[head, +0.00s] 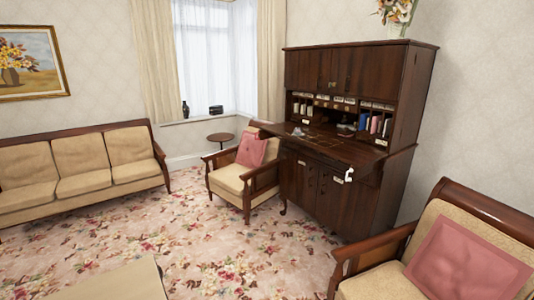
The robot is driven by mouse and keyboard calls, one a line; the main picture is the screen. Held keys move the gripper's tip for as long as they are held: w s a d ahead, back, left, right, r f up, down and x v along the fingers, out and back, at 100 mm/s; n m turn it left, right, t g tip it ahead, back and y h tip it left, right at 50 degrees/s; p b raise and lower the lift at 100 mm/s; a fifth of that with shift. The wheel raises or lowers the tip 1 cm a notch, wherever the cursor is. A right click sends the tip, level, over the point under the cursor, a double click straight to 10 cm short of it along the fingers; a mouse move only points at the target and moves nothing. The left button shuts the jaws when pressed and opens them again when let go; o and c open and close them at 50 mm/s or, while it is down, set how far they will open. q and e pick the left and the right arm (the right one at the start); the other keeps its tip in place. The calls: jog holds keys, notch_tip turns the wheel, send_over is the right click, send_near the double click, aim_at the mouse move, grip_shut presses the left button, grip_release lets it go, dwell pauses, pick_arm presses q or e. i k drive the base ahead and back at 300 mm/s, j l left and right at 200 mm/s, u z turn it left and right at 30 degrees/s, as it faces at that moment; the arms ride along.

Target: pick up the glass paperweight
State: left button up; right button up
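I cannot pick out the glass paperweight for certain. A small greyish object (298,131) sits on the left part of the open desk leaf of the dark wooden bureau (340,192); it is too small to identify. Dark small items in the middle of the bureau are unclear. Neither of my grippers is in view.
An armchair with a pink cushion (251,150) stands left of the bureau. Another armchair (456,214) is at the right front. A sofa (84,170) lines the left. A pale flat-topped piece (115,283) is at lower left. The flowered carpet (235,245) between is clear.

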aim_at(298, 131)
jog(key=i+z, duration=0.1)
jog(key=i, duration=0.6)
jog(key=i+j, duration=0.15)
jog(key=i, duration=0.55)
jog(key=i+j+z, duration=0.15)
jog(key=i, duration=0.55)
jog(key=i+j, duration=0.15)
jog(key=i, duration=0.55)
jog(key=l+z, duration=0.05)
